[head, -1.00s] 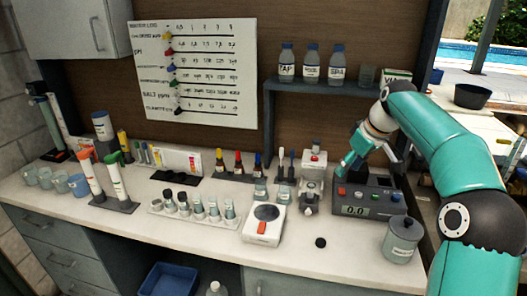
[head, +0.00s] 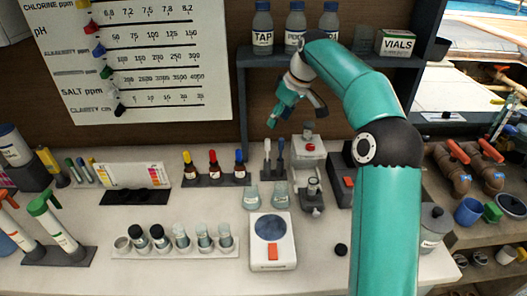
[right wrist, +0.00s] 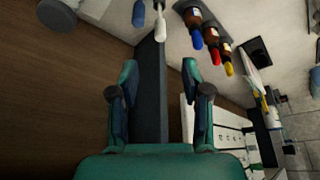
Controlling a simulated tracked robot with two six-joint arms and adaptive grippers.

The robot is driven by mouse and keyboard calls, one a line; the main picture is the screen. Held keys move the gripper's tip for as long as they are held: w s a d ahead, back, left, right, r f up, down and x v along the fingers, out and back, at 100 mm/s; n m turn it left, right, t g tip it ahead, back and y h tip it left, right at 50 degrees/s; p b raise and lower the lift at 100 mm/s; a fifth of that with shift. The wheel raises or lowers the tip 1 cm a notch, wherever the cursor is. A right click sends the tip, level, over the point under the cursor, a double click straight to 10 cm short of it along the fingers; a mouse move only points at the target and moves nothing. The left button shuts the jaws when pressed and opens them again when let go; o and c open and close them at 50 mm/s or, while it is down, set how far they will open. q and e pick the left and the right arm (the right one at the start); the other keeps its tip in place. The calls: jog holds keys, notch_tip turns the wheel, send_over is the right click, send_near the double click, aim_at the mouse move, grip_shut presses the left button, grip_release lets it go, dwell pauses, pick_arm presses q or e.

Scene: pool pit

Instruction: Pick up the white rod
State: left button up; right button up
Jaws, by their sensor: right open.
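The white rod (head: 267,146) stands upright in a small dark stand (head: 273,177) toward the back of the counter, left of a blue rod (head: 281,147). In the right wrist view the white rod (right wrist: 160,24) shows at the top, beyond my fingertips and about centred between them. My right gripper (head: 297,116) is open and empty, above and slightly right of the rods. It also shows open in the right wrist view (right wrist: 159,65), apart from the rod. My left gripper is not in view.
Dropper bottles (head: 213,172) stand left of the rods. A white device (head: 310,160) stands just right of them, and a scale (head: 271,242) with small beakers behind it is in front. A shelf (head: 345,60) with bottles is above, near my right arm.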

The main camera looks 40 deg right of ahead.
aim_at(267, 140)
jog(key=x, duration=0.7)
jog(key=shift+w+f, duration=0.1)
jog(key=shift+w, duration=0.05)
jog(key=shift+p+x, duration=0.6)
jog(key=shift+x, duration=2.7)
grip_shut()
